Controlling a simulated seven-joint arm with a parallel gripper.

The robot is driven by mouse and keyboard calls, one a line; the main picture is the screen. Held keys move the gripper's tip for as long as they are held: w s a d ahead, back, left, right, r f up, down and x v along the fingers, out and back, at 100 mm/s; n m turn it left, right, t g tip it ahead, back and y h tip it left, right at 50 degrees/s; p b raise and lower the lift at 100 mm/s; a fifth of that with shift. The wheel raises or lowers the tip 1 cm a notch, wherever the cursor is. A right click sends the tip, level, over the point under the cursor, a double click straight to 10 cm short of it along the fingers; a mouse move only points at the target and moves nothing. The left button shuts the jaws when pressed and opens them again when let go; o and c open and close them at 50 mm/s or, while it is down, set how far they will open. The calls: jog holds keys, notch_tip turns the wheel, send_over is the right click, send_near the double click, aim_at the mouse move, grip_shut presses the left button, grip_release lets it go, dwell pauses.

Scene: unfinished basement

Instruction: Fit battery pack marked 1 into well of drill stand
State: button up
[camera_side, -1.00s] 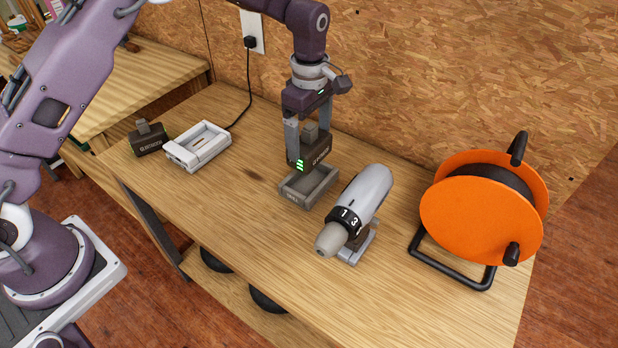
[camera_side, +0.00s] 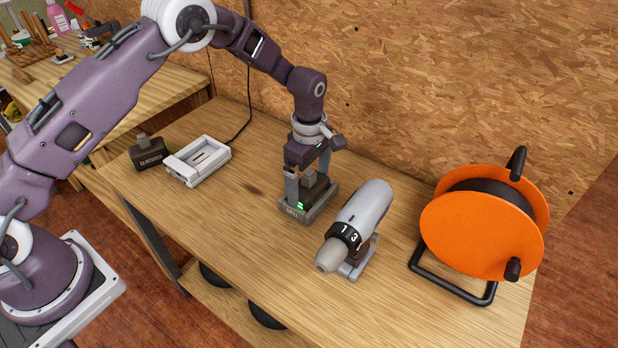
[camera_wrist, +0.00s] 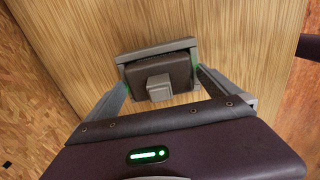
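The battery pack (camera_side: 312,190), dark with a grey top block and green lights on its front, sits down inside the grey well of the drill stand (camera_side: 292,212). Only its upper part shows above the rim. In the wrist view, the pack (camera_wrist: 145,76) lies within the grey frame (camera_wrist: 150,50), looking roughly square to it. My gripper (camera_side: 308,196) is above the well with a finger at each side of the pack, shut on it. The fingertips are partly hidden by the rim. A number on the pack cannot be read.
A grey drill (camera_side: 365,212) on a small support stands just right of the well. An orange cable reel (camera_side: 480,225) is farther right. A white charger (camera_side: 197,160) and another dark battery pack (camera_side: 149,152) are at the left. The front of the table is clear.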

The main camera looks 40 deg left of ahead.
notch_tip(320, 180, up, 12)
jog(key=shift+r, duration=0.2)
jog(key=s+a+r+m+t, duration=0.4)
jog(key=s+r+m, duration=0.5)
jog(key=s+r, duration=0.8)
jog(key=s+a+f+m+t, duration=0.1)
jog(key=s+a+m, duration=0.2)
jog(key=s+m, duration=0.6)
jog(key=s, duration=0.7)
jog(key=shift+s+a+t, duration=0.2)
jog(key=shift+t, duration=0.1)
